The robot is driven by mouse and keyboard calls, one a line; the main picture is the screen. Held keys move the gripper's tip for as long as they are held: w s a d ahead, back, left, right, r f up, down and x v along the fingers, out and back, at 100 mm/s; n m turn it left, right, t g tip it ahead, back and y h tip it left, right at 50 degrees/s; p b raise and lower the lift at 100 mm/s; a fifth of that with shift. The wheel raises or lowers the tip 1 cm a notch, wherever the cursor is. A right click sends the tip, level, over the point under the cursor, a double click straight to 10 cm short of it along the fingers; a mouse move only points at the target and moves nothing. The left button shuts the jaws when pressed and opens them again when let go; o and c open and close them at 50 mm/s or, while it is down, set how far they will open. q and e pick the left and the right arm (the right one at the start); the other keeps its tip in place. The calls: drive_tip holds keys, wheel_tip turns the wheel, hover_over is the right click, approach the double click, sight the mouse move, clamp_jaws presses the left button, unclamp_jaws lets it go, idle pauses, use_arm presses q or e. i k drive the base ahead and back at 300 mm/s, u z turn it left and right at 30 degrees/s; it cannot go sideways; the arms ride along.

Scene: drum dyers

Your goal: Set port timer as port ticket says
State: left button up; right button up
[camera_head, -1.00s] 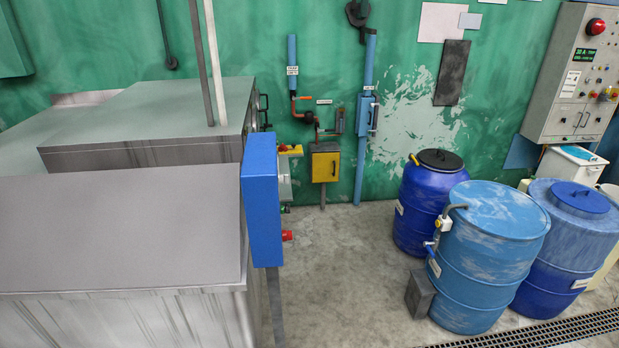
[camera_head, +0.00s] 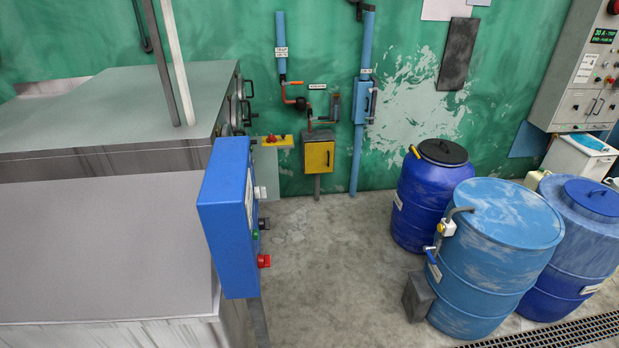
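A blue control box (camera_head: 226,218) stands at the right edge of the grey machine on the left. Its front face is seen at a steep angle. A white knob (camera_head: 260,192), a dark knob (camera_head: 264,224) and a red knob (camera_head: 264,261) stick out from that face. I cannot tell whether any of these is the port timer. No port ticket can be read for certain; small labels are too small to read. Neither of my grippers shows in the head view.
The grey machine (camera_head: 100,240) fills the left side. Blue drums (camera_head: 495,260) stand on the right, with a floor grate (camera_head: 560,332) in front. A grey control cabinet (camera_head: 575,75) hangs at the upper right. Concrete floor (camera_head: 335,270) between machine and drums is clear.

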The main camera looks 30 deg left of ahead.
sight(259, 192)
drive_tip(key=u, duration=0.05)
drive_tip(key=i, duration=0.7)
drive_tip(key=u, duration=1)
drive_tip(key=i, duration=0.55)
drive_tip(key=u, duration=0.65)
